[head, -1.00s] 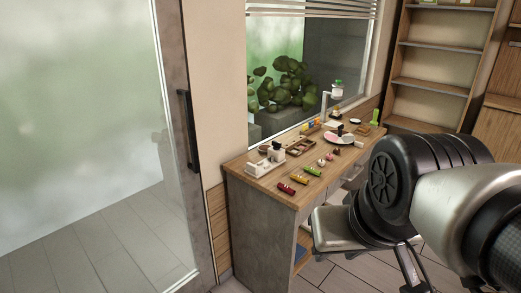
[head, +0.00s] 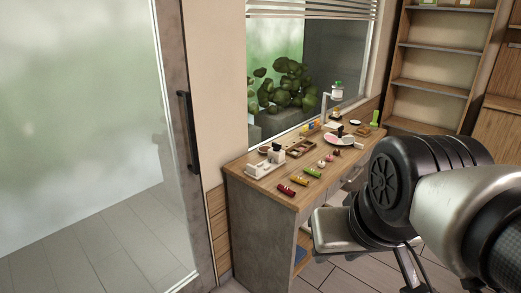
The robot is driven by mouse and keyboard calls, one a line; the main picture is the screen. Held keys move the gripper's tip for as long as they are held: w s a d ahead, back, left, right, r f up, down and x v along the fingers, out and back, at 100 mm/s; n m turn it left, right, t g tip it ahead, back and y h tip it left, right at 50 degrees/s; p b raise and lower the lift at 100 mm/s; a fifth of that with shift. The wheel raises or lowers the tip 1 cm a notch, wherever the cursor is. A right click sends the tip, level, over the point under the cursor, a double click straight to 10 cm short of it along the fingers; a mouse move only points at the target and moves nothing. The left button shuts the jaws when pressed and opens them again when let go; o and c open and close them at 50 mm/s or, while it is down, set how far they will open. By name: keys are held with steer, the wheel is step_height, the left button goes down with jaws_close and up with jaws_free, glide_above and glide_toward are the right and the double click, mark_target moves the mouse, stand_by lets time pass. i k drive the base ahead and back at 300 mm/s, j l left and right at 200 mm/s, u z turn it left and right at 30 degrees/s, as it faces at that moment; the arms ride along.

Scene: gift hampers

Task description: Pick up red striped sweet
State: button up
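A small red roll-shaped piece (head: 286,190), likely the red striped sweet, lies near the front left edge of the wooden desk (head: 240,178). It has a pale mark, but it is too small to make out stripes. A yellow piece (head: 299,180) and a green piece (head: 312,172) of like shape lie in a row behind it. My arm fills the right side of the head view, to the right of the desk. My gripper's fingers do not show.
A white holder (head: 262,168) and a wooden tray with compartments (head: 300,148) stand along the window side. A pink round thing (head: 334,138), a plate and a green bottle (head: 375,118) are farther back. A glass door (head: 90,130) is at left, shelves (head: 430,85) at back right.

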mark_target(285, 190)
steer(key=z, duration=0.4)
steer(key=i+j+z, duration=0.3)
steer(key=z, duration=0.15)
steer(key=i+j+z, duration=0.2)
steer(key=j+z, duration=0.25)
steer(key=i+j, duration=0.15)
steer(key=j, duration=0.25)
steer(key=i+j+z, duration=0.1)
steer(key=j, duration=0.3)
steer(key=i+j, duration=0.15)
steer(key=j, duration=0.25)
